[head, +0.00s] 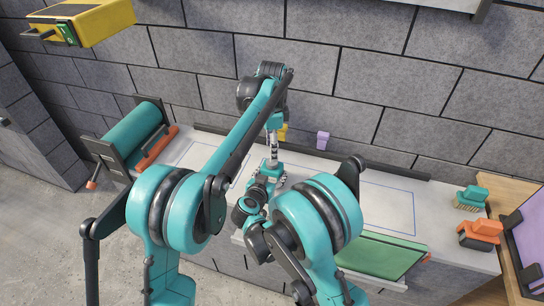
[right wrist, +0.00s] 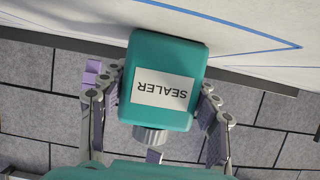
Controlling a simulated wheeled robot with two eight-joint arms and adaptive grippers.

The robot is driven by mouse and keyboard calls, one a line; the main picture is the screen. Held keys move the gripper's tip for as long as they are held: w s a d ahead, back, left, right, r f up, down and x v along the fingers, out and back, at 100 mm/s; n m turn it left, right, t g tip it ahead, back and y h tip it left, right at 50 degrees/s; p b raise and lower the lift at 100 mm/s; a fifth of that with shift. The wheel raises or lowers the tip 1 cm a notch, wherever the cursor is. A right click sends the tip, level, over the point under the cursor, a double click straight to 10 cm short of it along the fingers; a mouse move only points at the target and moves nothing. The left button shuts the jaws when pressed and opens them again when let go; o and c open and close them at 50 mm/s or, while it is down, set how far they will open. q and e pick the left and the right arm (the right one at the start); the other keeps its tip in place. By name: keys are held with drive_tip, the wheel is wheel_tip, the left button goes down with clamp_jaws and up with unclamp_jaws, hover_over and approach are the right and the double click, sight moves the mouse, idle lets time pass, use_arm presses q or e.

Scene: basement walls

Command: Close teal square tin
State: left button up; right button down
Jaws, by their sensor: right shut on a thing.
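The teal square tin (right wrist: 163,60) fills the middle of the right wrist view, its white label reading SEALER upside down. A ribbed grey cylinder (right wrist: 150,135) sits at its top end; I cannot tell whether it is a cap or a bare neck. My right gripper (right wrist: 162,92) is shut on the tin, with a finger along each side. In the head view my right gripper (head: 270,180) is small and partly hidden by my arms. My left gripper (head: 273,140) points down above the tin there; its fingers are too small to read.
The pale worktop runs along the grey block wall, with blue outlines on it. A purple block (head: 322,140) and a yellow thing (head: 283,132) stand behind.

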use_arm(q)
wheel_tip(320, 180, up, 7)
drive_tip(key=shift+f, duration=0.2)
use_arm(e)
drive_tip(key=shift+c, duration=1.7)
unclamp_jaws()
drive_tip(key=v, duration=1.2)
